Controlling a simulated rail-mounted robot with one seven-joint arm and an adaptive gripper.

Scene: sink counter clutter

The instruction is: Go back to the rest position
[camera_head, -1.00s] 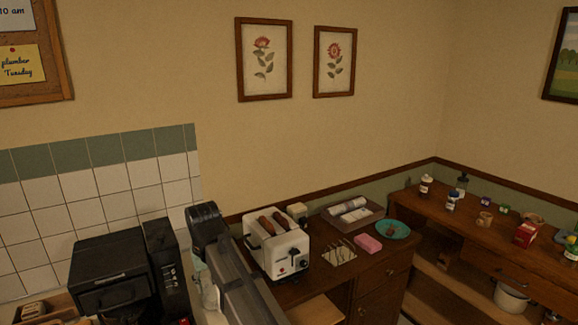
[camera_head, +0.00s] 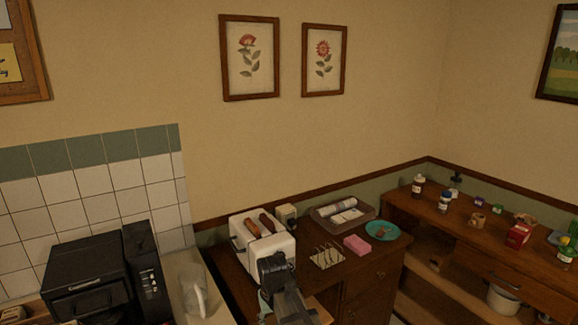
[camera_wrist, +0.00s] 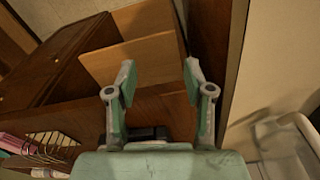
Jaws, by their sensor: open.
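My gripper (camera_wrist: 157,80) shows in the wrist view with its two grey-green fingers spread apart and nothing between them. Behind the fingers are a wooden board and the brown side of the wooden cabinet (camera_wrist: 60,70). In the head view my arm reaches up from the bottom edge, in front of the white toaster (camera_head: 262,243), and hides part of it. The fingers cannot be made out in the head view.
A wire rack (camera_head: 327,257), a pink sponge (camera_head: 357,244), a teal plate (camera_head: 382,230) and a grey tray (camera_head: 343,213) stand right of the toaster. Several jars and boxes crowd the right shelf.

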